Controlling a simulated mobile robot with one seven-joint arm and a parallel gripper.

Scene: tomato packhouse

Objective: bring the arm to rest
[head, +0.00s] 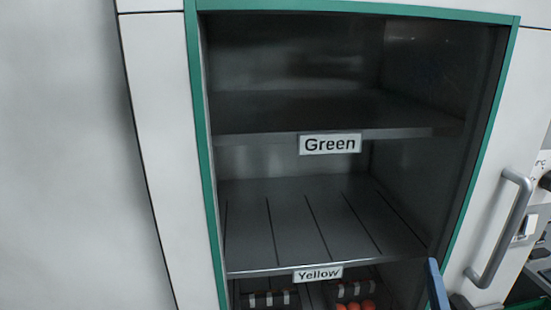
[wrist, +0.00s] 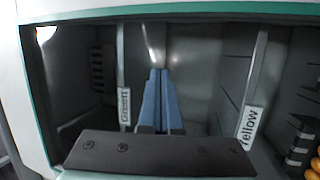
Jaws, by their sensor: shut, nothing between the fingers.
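My gripper (wrist: 160,74) shows in the wrist view with its two blue fingers together and nothing between them. It points toward the open cabinet, whose green-edged frame (head: 203,150) fills the middle of the head view. In the wrist view the fingers lie between the shelf labelled Green (wrist: 124,70) and the shelf labelled Yellow (wrist: 255,75). How deep they reach cannot be told. In the head view only a blue piece shows at the lower right of the opening, seemingly a finger; the rest of my arm is out of view.
The Green shelf (head: 250,137) and Yellow shelf (head: 290,225) look empty. Below the Yellow shelf are dark crates with orange-red tomatoes (head: 354,305). A grey bar handle (head: 508,230) stands out at the right. A plain pale wall (head: 70,160) is at the left.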

